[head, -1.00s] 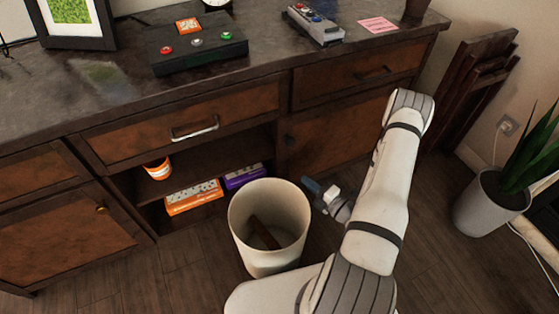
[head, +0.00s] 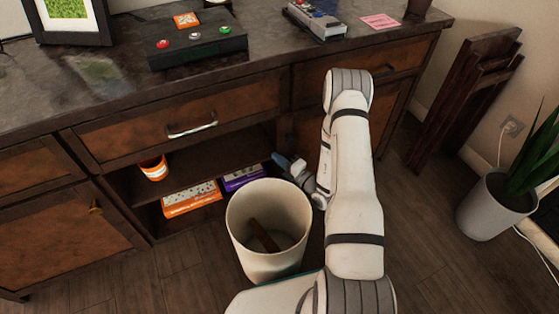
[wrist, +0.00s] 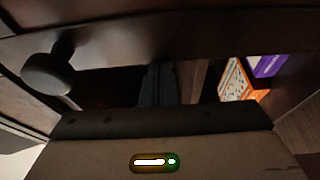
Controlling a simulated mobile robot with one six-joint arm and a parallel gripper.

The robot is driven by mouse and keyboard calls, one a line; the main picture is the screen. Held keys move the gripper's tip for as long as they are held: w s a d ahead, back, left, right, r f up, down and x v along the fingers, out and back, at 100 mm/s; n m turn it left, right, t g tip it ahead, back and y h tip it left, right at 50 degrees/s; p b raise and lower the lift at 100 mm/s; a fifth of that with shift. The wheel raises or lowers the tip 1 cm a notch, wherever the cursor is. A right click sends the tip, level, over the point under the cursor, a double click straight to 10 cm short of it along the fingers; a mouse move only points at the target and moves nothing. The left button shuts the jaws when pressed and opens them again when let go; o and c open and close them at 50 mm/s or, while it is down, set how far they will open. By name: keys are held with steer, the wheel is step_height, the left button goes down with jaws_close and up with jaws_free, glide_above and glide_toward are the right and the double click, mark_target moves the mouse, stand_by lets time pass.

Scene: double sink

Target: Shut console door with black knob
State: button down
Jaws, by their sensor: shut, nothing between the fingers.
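The console door with the black knob is the brown right-hand door (head: 306,128) in the head view, mostly hidden behind my arm. The black knob (wrist: 48,72) shows large and close at the left of the wrist view. In the head view I cannot make it out. My gripper (head: 287,161) is shut and empty, low in front of the console, near the left edge of that door and the open shelf bay. Whether it touches the door I cannot tell. The door's angle is also unclear from these views.
A cream bin (head: 268,225) stands on the floor just below my gripper. The open bay holds an orange box (head: 190,199), a purple box (head: 243,178) and an orange-white cup (head: 154,168). A potted plant (head: 490,205) stands at the right.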

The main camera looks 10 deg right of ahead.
mark_target(290, 150)
steer(key=shift+d, duration=0.1)
steer(key=shift+w+d+p, duration=0.1)
steer(key=shift+w+d, duration=0.1)
steer(key=shift+d, duration=0.7)
steer(key=shift+w+d+p, duration=0.15)
steer(key=shift+d, duration=0.8)
steer(key=shift+w+d+p, duration=0.1)
steer(key=shift+w+d, duration=0.1)
steer(key=shift+d, duration=0.7)
